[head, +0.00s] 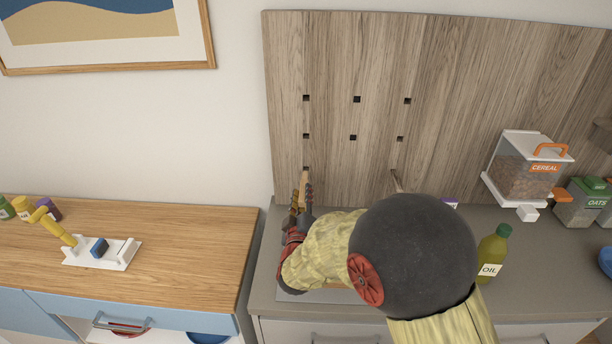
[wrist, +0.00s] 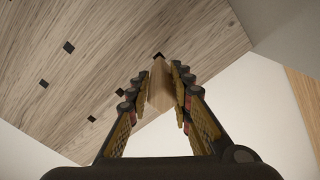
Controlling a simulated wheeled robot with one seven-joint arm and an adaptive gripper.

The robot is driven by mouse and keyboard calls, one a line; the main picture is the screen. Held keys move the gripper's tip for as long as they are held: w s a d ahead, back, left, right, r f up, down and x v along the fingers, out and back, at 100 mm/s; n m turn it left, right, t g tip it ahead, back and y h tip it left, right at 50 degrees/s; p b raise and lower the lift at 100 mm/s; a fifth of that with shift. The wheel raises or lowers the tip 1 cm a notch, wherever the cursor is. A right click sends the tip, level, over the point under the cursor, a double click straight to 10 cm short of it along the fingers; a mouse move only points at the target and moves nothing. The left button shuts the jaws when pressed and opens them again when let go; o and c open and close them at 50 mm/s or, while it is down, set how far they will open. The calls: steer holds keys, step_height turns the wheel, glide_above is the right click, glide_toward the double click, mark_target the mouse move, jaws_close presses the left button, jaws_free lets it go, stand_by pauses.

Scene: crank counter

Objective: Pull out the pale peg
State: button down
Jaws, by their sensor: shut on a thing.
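The pale peg (head: 304,180) is a light wooden stick at the lower left hole of the upright wood board (head: 335,70). In the wrist view the peg (wrist: 160,90) lies between the two fingers, and its far end meets the dark square hole (wrist: 157,55). I cannot tell how deep, if at all, its end sits in the hole. My gripper (head: 302,194) is shut on the peg, close in front of the board; it also shows in the wrist view (wrist: 167,72). My arm hides the counter below.
A second peg (head: 396,181) sticks out of the board to the right, partly behind my arm. Several empty square holes lie above. A white fixture with a yellow crank (head: 52,228) stands left.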

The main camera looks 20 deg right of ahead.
steer(key=shift+v, duration=1.1)
